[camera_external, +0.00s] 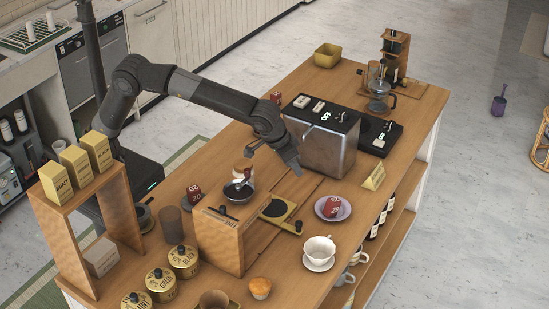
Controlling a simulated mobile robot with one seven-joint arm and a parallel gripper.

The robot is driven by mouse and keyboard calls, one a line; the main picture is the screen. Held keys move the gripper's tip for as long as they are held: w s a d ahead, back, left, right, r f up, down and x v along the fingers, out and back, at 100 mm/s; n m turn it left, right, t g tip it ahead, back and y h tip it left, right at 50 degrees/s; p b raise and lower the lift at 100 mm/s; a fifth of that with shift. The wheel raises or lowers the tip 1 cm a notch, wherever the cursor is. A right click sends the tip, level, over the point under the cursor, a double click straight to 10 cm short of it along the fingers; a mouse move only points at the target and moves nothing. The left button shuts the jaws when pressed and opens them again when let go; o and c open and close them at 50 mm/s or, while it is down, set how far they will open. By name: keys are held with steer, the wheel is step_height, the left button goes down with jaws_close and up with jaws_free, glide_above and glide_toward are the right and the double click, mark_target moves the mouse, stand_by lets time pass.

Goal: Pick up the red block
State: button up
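Three red block-like things show. One red block with pale marks (194,194) sits on the wooden counter left of the wooden stand. Another red block with pale marks (332,208) sits on a purple plate (346,213) at the counter's right side. A third small red thing (276,97) stands behind the coffee machine and is partly hidden. My gripper (294,168) points down in front of the machine, up and left of the purple plate, and appears apart from all three. Its fingers are too small and dark to tell whether they are open.
The metal coffee machine (322,143) stands close by my gripper. A wooden stand (219,240) with a dark pan, a white cup (319,250) on a saucer, a yellow sign (374,177) and several yellow tins crowd the counter. Some bare counter lies around the purple plate.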

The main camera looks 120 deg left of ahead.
steer(key=n+y, duration=0.2)
glide_toward(330, 202)
steer(key=a+f, duration=0.1)
steer(key=x, duration=1.1)
steer(key=shift+w+d+f, duration=0.1)
steer(key=shift+d+f, duration=0.1)
steer(key=shift+g, duration=0.3)
steer(key=shift+c, duration=0.3)
